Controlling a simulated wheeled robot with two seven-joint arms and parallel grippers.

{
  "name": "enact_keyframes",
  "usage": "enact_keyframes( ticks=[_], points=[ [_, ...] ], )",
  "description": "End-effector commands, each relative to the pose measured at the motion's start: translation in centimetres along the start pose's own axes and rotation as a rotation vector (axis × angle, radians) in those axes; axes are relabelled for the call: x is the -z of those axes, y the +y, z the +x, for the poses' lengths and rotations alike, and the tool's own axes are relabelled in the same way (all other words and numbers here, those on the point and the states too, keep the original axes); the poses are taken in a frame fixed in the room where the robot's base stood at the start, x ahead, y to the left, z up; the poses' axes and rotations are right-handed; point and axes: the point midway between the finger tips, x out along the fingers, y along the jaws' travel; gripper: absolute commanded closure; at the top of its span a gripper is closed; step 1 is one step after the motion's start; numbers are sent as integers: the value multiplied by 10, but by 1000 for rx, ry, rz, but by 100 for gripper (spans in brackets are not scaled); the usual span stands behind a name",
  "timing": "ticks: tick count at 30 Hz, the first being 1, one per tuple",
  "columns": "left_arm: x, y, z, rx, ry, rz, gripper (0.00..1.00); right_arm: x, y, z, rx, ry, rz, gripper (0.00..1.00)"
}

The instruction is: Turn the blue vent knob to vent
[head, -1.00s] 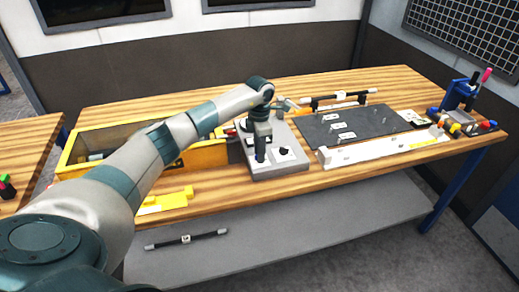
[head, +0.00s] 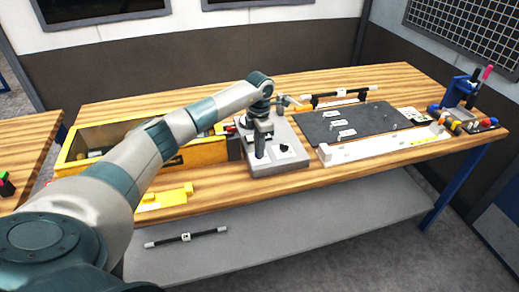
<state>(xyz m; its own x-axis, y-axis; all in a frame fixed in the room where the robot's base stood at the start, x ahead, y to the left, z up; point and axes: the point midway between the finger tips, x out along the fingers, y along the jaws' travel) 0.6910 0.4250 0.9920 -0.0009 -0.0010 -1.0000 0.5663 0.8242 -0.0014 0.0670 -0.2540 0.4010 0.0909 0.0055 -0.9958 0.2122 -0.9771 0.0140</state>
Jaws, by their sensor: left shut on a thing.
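My left gripper (head: 260,150) points down over the grey fixture plate (head: 283,168) near the middle of the bench. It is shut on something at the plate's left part. The blue vent knob cannot be told apart there, as the gripper and wrist cover that spot. A small dark round part (head: 284,147) stands on the plate just right of the gripper. My right gripper is not in view.
A yellow bin (head: 200,155) stands left of the plate, behind my left arm. A dark mat (head: 345,122) with small white cards lies to the right, with a white rail (head: 345,153) before it. A blue stand (head: 458,92) is at the far right.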

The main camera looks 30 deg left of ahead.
Motion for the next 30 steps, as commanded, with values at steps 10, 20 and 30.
enact_keyframes(
  ticks=[10,20,30],
  points=[
    [0,1,2,-3,0,-261,100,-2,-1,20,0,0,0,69],
    [0,1,1,-3,-1,-574,100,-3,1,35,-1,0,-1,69],
    [0,1,0,-2,-3,-897,100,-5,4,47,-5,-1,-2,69]
  ],
)
